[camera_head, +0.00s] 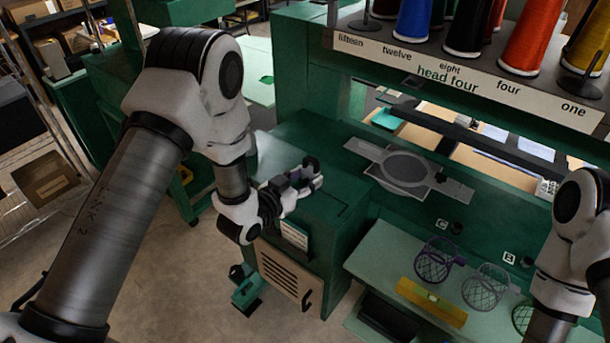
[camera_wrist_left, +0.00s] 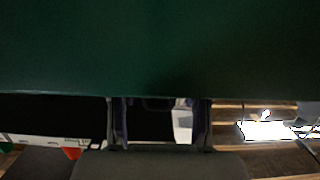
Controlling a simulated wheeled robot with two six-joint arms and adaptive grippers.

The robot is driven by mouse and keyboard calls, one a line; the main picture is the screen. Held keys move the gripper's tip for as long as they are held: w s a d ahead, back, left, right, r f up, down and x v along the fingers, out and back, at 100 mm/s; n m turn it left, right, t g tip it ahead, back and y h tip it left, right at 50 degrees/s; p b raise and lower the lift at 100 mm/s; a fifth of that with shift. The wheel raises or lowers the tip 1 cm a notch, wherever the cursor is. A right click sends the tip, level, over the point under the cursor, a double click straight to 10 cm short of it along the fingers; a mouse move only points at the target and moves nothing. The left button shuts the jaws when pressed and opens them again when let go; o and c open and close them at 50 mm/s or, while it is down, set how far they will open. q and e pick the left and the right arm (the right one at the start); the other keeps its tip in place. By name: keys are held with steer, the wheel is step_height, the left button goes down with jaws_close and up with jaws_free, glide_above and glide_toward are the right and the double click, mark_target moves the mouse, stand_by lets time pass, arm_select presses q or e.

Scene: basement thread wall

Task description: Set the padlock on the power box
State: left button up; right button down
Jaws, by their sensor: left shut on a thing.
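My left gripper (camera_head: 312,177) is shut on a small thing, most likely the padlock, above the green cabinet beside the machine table. In the left wrist view, a pale silvery piece (camera_wrist_left: 182,121) with a dark part shows between the two fingers (camera_wrist_left: 158,128); its shape is mostly hidden. The power box (camera_head: 290,275) seems to be the vented beige panel with a dark handle on the cabinet's front, below my left gripper. My right arm is at the right edge, and its gripper is out of view.
The green machine table carries a grey hoop plate (camera_head: 406,168). A pale green shelf holds wire baskets (camera_head: 433,262) and a yellow bar (camera_head: 430,300). Thread cones (camera_head: 468,28) stand on a labelled rack above. Open floor lies left of the cabinet.

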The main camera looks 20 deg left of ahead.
arm_select(q)
steer(key=shift+f, duration=0.2)
steer(key=o, duration=1.3)
steer(key=shift+s+r, duration=0.1)
steer(key=shift+r, duration=0.1)
